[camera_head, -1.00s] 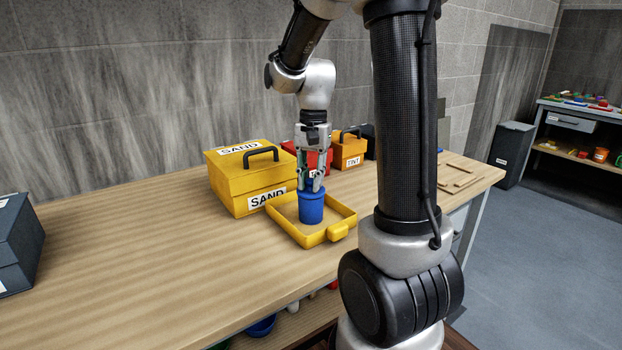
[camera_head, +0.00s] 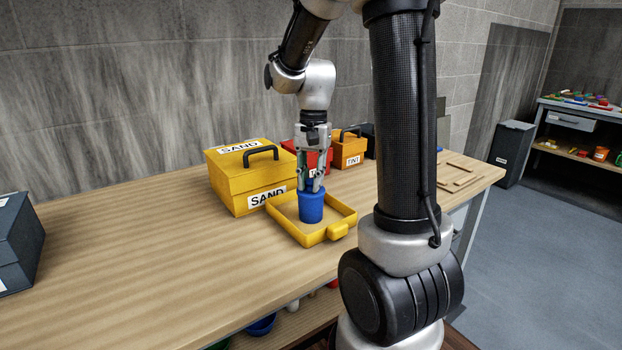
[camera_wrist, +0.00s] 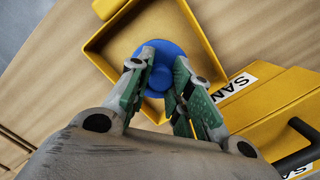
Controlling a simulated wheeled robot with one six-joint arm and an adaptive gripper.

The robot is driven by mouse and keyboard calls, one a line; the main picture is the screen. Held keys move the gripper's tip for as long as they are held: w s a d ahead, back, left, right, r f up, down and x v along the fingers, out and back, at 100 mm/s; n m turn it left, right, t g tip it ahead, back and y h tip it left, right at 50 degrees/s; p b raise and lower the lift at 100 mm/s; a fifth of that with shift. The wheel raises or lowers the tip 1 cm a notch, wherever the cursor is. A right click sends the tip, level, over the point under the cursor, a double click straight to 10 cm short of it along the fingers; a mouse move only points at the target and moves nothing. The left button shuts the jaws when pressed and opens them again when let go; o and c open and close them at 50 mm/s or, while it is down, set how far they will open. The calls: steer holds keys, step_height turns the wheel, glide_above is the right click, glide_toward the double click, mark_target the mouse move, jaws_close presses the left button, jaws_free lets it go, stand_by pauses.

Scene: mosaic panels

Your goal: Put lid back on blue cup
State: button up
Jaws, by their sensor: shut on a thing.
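The blue cup (camera_head: 311,209) stands upright in a shallow yellow tray (camera_head: 283,229) on the bench. My gripper (camera_head: 312,187) points down right over the cup. In the wrist view my gripper (camera_wrist: 158,82) is shut on the knob of a round blue lid (camera_wrist: 161,50). The lid is at the cup's mouth, and from above it hides the cup. I cannot tell whether the lid sits fully down on the rim.
A yellow SAND box (camera_head: 240,180) with a black handle stands close behind the tray, to the left. A red box (camera_head: 320,160) and an orange box (camera_head: 349,150) stand behind my gripper. The bench's left middle is clear. A dark box (camera_head: 18,243) is at far left.

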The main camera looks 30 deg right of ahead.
steer(key=o, duration=0.8)
steer(key=shift+o, duration=0.4)
steer(key=o, duration=0.4)
steer(key=shift+r, duration=3.5)
jaws_close()
